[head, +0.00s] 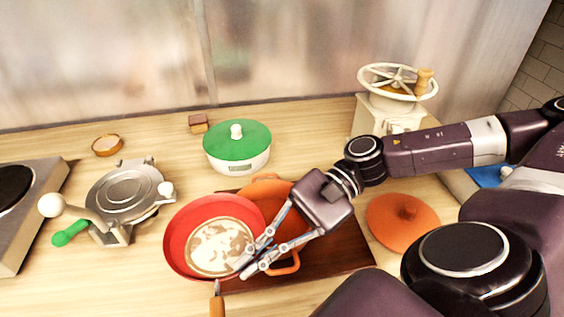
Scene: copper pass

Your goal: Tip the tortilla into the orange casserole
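A red pan (181,259) with a wooden handle (217,305) pointing toward me sits left of centre. A pale tortilla with brown patches (215,247) lies in it. The orange casserole (262,187) is behind and right of the pan. The pan and my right gripper hide much of it, and one handle loop (289,267) shows at its front. My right gripper (243,270) reaches down from the right over the casserole. Its fingertips are close together at the pan's lower right rim; whether they grip it is unclear. My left gripper is out of view.
A dark wooden board (343,252) lies under the casserole. An orange lid (403,222) lies to its right. Behind are a green-lidded pot (237,146) and a white grinder (398,97). A metal press (127,190) and a hob (30,205) stand left.

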